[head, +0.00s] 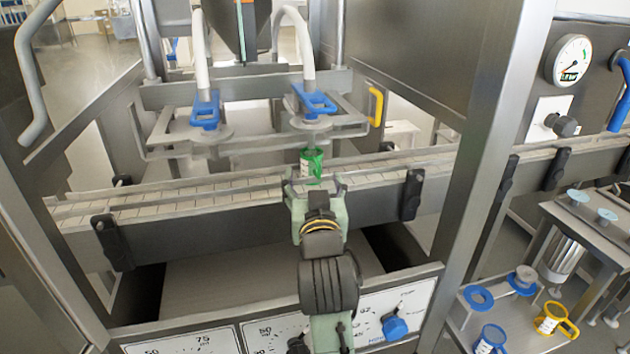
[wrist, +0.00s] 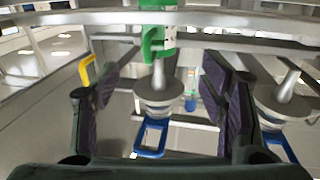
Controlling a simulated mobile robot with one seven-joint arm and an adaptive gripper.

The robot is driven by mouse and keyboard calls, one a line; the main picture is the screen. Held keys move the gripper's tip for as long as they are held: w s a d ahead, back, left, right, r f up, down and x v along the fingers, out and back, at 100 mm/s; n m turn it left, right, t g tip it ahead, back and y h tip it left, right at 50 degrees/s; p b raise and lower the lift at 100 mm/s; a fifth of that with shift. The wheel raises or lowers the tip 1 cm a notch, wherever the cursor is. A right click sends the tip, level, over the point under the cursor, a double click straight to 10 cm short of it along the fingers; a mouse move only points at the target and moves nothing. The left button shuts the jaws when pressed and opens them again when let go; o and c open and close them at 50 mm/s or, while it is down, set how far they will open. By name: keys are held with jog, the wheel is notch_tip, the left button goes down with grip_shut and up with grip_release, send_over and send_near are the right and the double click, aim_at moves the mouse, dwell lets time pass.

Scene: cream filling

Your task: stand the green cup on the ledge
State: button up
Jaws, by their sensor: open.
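The green cup (head: 313,160) has a white label and stands upright at the conveyor (head: 230,194), just beyond my gripper in the head view. In the wrist view the green cup (wrist: 155,38) shows at the top centre with its handle, above the gap between the fingers and not enclosed by them. My gripper (head: 314,184) is open and empty, close to the near side of the cup; its spread fingers also show in the wrist view (wrist: 160,80). My gripper hides the cup's lower part in the head view. I cannot tell which surface is the ledge.
Two filling nozzles with blue handles (head: 205,110) (head: 315,100) hang above and behind the conveyor. A steel post (head: 490,150) stands to the right. A yellow cup (head: 552,318) and a blue cup (head: 490,340) stand on a lower right shelf. A gauge (head: 568,60) is at upper right.

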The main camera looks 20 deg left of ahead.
aim_at(312, 162)
jog(key=shift+d+f, duration=0.15)
jog(key=p+x, duration=0.2)
jog(key=x, duration=0.7)
jog(key=shift+w, duration=0.2)
jog(key=shift+p+x, duration=0.35)
jog(key=shift+x, duration=0.45)
jog(key=shift+s, duration=0.1)
jog(key=shift+c, duration=0.6)
jog(key=c, duration=1.2)
